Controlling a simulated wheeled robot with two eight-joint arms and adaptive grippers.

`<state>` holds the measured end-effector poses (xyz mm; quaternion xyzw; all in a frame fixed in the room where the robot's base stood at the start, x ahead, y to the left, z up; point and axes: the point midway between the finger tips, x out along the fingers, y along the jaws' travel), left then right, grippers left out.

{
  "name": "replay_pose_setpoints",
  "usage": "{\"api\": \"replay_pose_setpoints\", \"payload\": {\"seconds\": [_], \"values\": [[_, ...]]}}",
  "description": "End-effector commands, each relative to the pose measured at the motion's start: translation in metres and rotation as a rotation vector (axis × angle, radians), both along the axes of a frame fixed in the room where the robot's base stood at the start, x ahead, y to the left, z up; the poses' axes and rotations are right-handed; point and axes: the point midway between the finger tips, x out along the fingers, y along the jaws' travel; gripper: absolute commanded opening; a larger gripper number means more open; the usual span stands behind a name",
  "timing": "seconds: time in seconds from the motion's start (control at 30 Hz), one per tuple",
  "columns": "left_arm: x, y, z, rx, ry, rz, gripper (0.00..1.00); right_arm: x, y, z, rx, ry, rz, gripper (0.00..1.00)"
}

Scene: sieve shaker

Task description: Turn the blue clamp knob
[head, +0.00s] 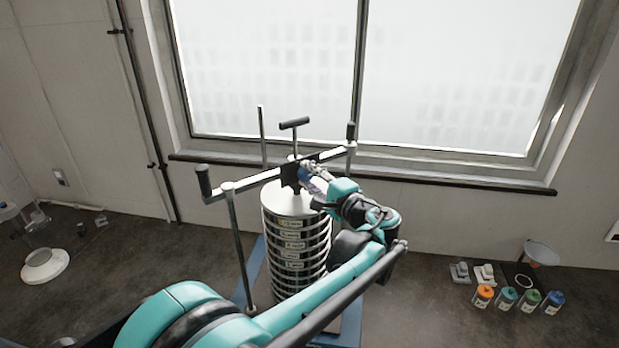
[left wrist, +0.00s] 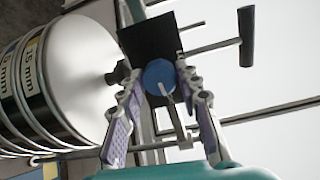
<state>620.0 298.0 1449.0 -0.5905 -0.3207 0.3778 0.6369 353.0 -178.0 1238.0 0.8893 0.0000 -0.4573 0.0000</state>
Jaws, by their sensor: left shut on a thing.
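The blue clamp knob (head: 304,173) sits at the black clamp block (head: 290,174) on the crossbar, just above the sieve stack's silver lid. In the left wrist view the round face of the blue clamp knob (left wrist: 159,74) shows between two pale purple finger pads. My left gripper (head: 309,172) reaches in from the right of the stack and is shut on the knob; it also shows in the left wrist view (left wrist: 158,82). Part of the knob is hidden by the fingers. My right gripper is not in view.
The sieve stack (head: 290,248) stands on a blue base between upright rods. A black T-handle (head: 294,123) rises above the crossbar (head: 245,186). Several bottles (head: 530,300) stand at the right of the dark counter, a white round device (head: 45,266) at the left. A window is behind.

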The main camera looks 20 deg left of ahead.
Motion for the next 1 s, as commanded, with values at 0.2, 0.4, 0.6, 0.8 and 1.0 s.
{"api": "replay_pose_setpoints", "payload": {"seconds": [0.2, 0.4, 0.6, 0.8, 1.0], "values": [[0.0001, -0.0002, -0.0005, 0.029, 0.051, 0.000, 0.05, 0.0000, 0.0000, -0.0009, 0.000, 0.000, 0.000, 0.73], [0.0001, -0.0002, -0.0005, 0.038, 0.067, 0.000, 0.05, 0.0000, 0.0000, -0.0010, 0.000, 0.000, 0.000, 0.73], [0.0001, -0.0001, -0.0005, 0.038, 0.068, 0.000, 0.05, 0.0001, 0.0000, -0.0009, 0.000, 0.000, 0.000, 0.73], [0.0001, -0.0001, -0.0006, 0.038, 0.067, 0.000, 0.55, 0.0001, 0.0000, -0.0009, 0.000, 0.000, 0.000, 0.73], [0.0001, 0.0000, -0.0003, 0.038, 0.066, 0.000, 0.55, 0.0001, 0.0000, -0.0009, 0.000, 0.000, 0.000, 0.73]]}}
